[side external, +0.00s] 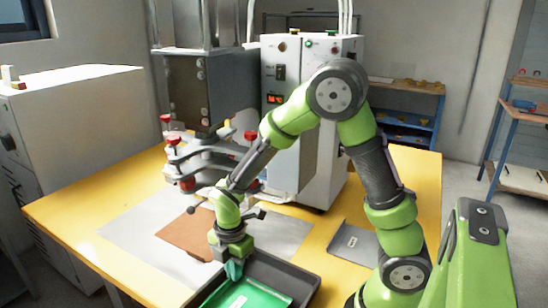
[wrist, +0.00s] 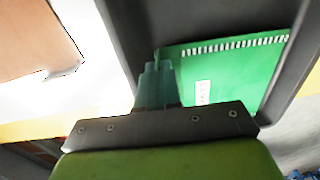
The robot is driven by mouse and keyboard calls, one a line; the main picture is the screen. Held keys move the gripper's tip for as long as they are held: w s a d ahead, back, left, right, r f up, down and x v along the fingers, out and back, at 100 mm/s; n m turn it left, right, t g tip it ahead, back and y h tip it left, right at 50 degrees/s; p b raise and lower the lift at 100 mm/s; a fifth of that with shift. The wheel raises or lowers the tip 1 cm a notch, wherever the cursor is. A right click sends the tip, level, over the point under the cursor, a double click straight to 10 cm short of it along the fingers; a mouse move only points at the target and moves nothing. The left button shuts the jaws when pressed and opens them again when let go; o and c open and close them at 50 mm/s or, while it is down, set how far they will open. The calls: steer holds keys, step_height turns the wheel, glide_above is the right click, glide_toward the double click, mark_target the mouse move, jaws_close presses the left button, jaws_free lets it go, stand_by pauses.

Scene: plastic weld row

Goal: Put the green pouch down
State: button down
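The green pouch (side external: 252,297) is flat, with a white label and a row of pale marks along one edge. It also shows in the wrist view (wrist: 235,68), within the outline of the dark tray (wrist: 207,18). My gripper (side external: 234,273) points down at the tray's back left side. In the wrist view its teal fingers (wrist: 160,80) are close together at the pouch's left edge and appear shut on it. The exact grip is partly hidden by the fingers. I cannot tell whether the pouch touches the tray floor.
The dark tray (side external: 297,280) stands at the front of the yellow table (side external: 132,253). A brown sheet (side external: 187,234) lies on a pale mat (side external: 130,230) behind it. A grey plate (side external: 352,242) lies to the right. A machine with red knobs (side external: 200,160) stands behind.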

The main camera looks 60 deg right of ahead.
steer(key=shift+f, duration=0.85)
steer(key=shift+f, duration=0.15)
steer(key=c, duration=1.3)
jaws_free()
steer(key=shift+c, duration=0.2)
